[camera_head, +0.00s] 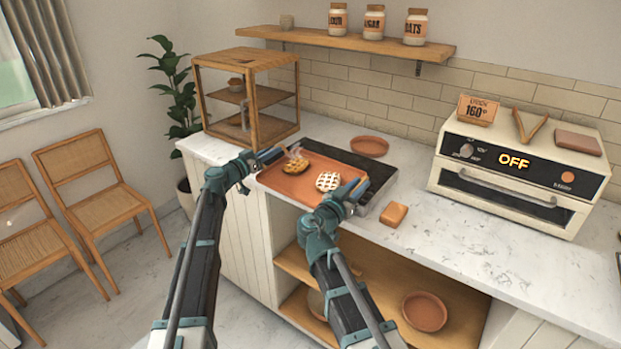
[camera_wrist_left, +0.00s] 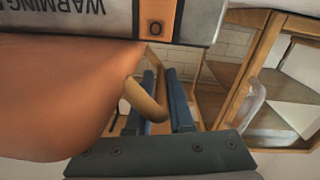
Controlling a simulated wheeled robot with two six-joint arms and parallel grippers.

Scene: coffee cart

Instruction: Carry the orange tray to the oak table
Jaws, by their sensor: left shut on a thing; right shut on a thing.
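The orange tray (camera_head: 290,188) is on the counter over a dark steel warming plate (camera_head: 376,184). It carries a pie with a golden top (camera_head: 294,167) and a white lattice pie (camera_head: 327,181). My left gripper (camera_head: 262,160) is at the tray's left end, shut on its handle; the left wrist view shows the curved tan handle (camera_wrist_left: 150,105) between the fingers, beside the tray (camera_wrist_left: 70,90). My right gripper (camera_head: 352,190) is shut at the tray's right end; its fingers hide the handle there. No oak table is clearly identifiable.
A wooden glass-sided cabinet (camera_head: 253,128) stands close behind my left gripper. A small orange block (camera_head: 394,214) lies right of my right gripper. A round terracotta dish (camera_head: 369,146) is behind the tray. An oven (camera_head: 520,170) reading OFF stands right. Two chairs (camera_head: 95,205) are left; floor between is clear.

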